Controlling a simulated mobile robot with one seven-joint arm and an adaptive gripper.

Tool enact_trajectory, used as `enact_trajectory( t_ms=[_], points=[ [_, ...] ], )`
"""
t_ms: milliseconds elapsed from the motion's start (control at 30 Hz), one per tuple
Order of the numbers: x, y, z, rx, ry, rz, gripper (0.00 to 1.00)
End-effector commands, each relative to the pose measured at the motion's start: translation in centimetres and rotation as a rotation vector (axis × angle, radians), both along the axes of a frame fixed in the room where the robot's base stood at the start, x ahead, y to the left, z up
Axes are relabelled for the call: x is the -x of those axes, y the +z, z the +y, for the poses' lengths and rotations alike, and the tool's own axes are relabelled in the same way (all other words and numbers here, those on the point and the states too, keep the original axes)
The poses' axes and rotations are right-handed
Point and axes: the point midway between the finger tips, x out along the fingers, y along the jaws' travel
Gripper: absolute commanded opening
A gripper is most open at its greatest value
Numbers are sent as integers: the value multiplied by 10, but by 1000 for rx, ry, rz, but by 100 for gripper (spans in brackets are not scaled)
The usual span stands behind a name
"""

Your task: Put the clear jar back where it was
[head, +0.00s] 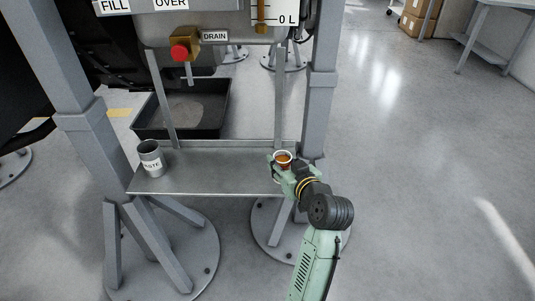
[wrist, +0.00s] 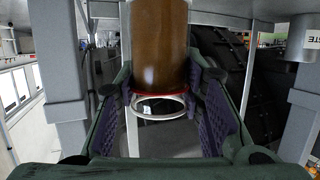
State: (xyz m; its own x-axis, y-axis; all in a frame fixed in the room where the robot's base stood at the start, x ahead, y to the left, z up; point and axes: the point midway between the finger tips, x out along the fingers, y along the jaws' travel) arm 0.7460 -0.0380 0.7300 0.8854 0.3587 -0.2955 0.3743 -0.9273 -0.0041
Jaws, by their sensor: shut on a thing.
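The clear jar (head: 282,157) has a pale rim and brown-orange liquid inside. It is at the right end of the metal shelf (head: 215,180), close to the right post. My gripper (head: 283,166) is shut on the jar, its fingers on either side of it. The wrist view appears upside down: the jar (wrist: 159,45) shows brown contents, a red ring and a round rim between the purple-padded fingers. I cannot tell whether the jar's base touches the shelf.
A grey waste can (head: 151,160) stands at the shelf's left end. A black tray (head: 205,115) lies behind the shelf, below the red-knobbed drain valve (head: 181,52). Grey posts (head: 323,80) flank the shelf. The shelf's middle is clear.

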Motion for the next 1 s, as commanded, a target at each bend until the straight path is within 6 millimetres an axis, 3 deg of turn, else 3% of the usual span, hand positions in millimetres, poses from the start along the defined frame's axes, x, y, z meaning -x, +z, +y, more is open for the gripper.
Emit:
enact_trajectory(
  t_ms=[200,367,533,767,1000],
  points=[
    [-50,-2,27,1,3,0,0],
    [-71,-6,37,0,0,-1,0],
    [-75,-13,39,0,-1,1,0],
    [-75,-42,39,-1,-2,2,0],
    [-75,-43,39,0,-1,-1,0]
  ],
)
